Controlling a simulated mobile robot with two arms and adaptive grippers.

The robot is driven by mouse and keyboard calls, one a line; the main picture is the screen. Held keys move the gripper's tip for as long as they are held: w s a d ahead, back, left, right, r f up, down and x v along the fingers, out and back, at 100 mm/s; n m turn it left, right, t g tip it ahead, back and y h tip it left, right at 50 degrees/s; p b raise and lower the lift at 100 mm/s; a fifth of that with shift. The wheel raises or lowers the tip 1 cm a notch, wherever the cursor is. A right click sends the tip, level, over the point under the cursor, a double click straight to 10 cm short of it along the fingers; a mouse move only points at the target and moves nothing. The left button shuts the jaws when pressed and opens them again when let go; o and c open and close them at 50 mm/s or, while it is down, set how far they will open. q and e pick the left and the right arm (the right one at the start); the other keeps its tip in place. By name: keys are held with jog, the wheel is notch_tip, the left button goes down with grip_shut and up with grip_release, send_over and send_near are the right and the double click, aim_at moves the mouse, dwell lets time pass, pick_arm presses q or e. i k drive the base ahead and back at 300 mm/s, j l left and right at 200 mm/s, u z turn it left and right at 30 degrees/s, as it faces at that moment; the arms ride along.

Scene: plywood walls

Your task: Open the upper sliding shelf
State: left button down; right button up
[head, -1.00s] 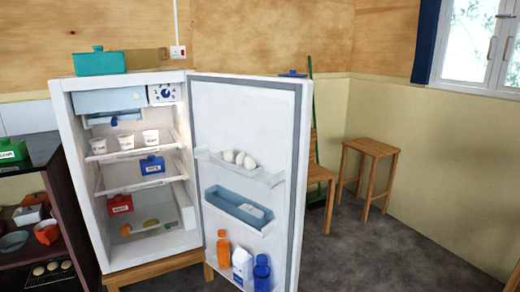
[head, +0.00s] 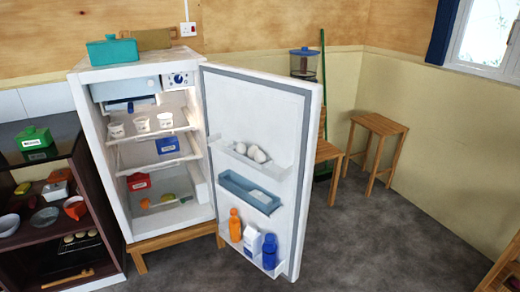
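A small white fridge (head: 98,150) stands open, its door (head: 262,110) swung out to the right. Inside, the upper shelf (head: 152,133) carries several white cups (head: 142,124). A lower shelf (head: 160,160) holds a blue box (head: 167,145). A red box (head: 138,182) and some food (head: 167,197) lie at the bottom. A pale freezer flap (head: 125,87) is at the top, with a shallow tray (head: 130,105) under it. From here I cannot tell whether either shelf is pulled out. Neither of my grippers shows in this view.
The door's racks hold eggs (head: 250,152), a blue tray (head: 248,192) and bottles (head: 269,250). A dark shelf unit (head: 75,250) stands close on the left. Wooden stools (head: 380,125) stand at right. The grey floor (head: 370,240) before the door is clear.

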aim_at(161, 133)
jog(key=i+l+u, duration=0.1)
jog(key=u, duration=0.35)
jog(key=i+l+u, duration=0.1)
jog(key=u, duration=0.4)
jog(key=l+u, duration=0.2)
jog(key=u, duration=0.25)
jog(key=i+l+u, duration=0.2)
jog(key=l+u, duration=0.3)
jog(key=l, duration=1.15)
jog(key=k+l+u, duration=0.15)
jog(key=l+u, duration=0.3)
jog(key=l, duration=2.25)
jog(key=i+j+z, duration=0.1)
jog(key=j+z, duration=0.15)
jog(key=j, duration=0.3)
jog(key=j+z, duration=0.25)
jog(key=j, duration=0.3)
jog(key=j+z, duration=0.1)
jog(key=z, duration=0.45)
jog(key=i, duration=0.05)
